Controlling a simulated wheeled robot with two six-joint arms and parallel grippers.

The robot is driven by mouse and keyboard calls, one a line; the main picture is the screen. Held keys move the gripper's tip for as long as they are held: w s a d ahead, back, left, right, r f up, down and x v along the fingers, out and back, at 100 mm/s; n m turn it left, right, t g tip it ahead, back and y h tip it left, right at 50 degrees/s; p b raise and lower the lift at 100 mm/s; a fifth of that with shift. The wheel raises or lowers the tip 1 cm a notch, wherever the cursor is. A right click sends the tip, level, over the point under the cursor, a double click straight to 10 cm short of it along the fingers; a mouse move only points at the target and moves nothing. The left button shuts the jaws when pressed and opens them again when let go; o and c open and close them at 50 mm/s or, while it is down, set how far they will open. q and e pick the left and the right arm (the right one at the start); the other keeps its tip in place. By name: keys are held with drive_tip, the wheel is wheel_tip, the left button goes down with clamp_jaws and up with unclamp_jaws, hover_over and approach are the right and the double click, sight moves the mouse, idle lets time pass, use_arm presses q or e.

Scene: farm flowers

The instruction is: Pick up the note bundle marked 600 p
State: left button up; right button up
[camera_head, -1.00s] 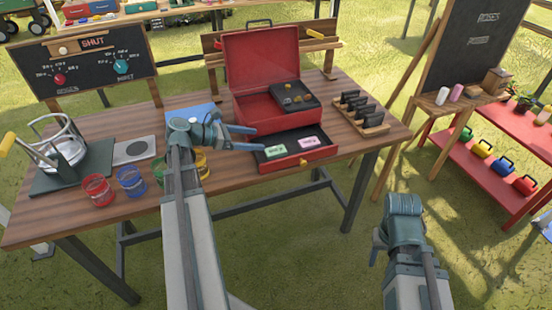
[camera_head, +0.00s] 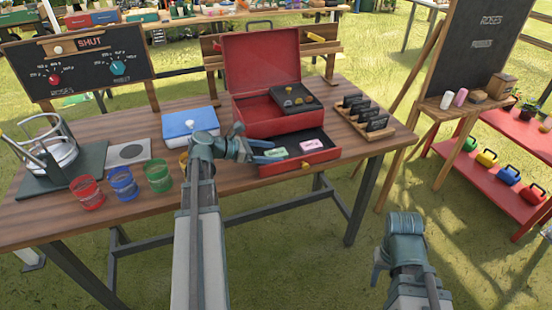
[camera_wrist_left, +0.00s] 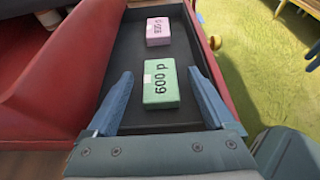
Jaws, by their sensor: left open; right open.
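The green note bundle marked 600 p (camera_wrist_left: 161,84) lies flat in the open drawer (camera_wrist_left: 125,75) of the red cash box. In the left wrist view it sits between and just ahead of the two blue fingertips of my open left gripper (camera_wrist_left: 163,88), with nothing held. In the head view the green bundle (camera_head: 275,152) shows just beyond the fingers of my left gripper (camera_head: 268,151). A pink note bundle (camera_wrist_left: 158,31) lies farther along the same drawer; it also shows in the head view (camera_head: 311,145). My right gripper (camera_head: 380,264) is low at right, away from the table, and empty.
The red cash box (camera_head: 262,60) stands lid-up behind the drawer, with a coin tray (camera_head: 290,97) inside. A wooden rack (camera_head: 362,122) of dark pieces is to its right. A blue-lidded box (camera_head: 190,122) and colored cups (camera_head: 124,184) stand left on the table.

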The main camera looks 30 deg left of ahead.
use_arm(q)
drive_tip(key=shift+w+d+f, duration=0.2)
drive_tip(key=shift+w+d, duration=0.1)
drive_tip(key=shift+w, duration=0.05)
clamp_jaws()
drive_tip(key=shift+r, duration=0.15)
